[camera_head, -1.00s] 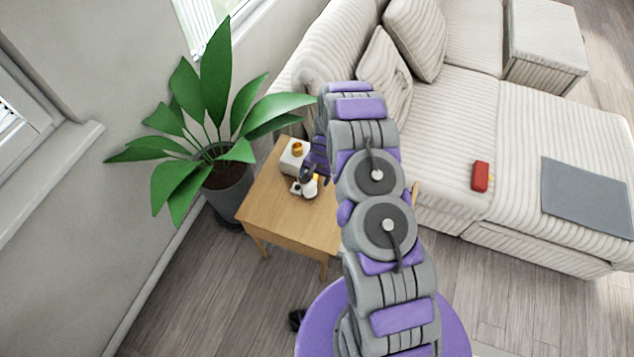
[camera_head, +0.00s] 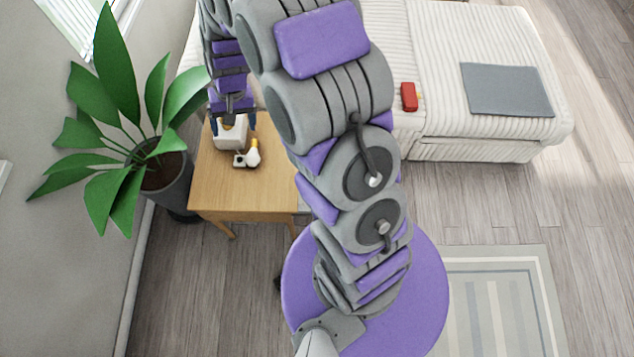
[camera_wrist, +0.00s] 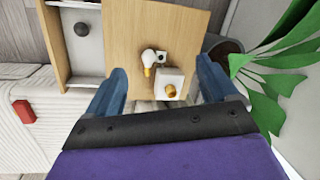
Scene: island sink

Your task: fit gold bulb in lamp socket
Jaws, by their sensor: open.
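A white block (camera_head: 230,134) stands on the wooden side table (camera_head: 225,190). In the wrist view the white block (camera_wrist: 179,80) carries a gold round piece (camera_wrist: 171,91); I cannot tell whether this is a socket or a bulb. Beside it is a white bulb-shaped piece with a gold-yellow end (camera_head: 254,152), also in the wrist view (camera_wrist: 149,60). A small white-and-dark piece (camera_head: 240,160) is close to it. My gripper (camera_wrist: 163,68) is open and empty, its blue fingers spread to either side of these things in the picture. In the head view my gripper (camera_head: 232,115) is over the block and partly hides it.
A potted plant (camera_head: 165,175) stands left of the table, its leaves near my arm. A corded sofa (camera_head: 440,60) is behind and right, with a red object (camera_head: 409,96) and a grey mat (camera_head: 505,88). A pale compartment (camera_wrist: 87,40) with a dark round thing adjoins the table.

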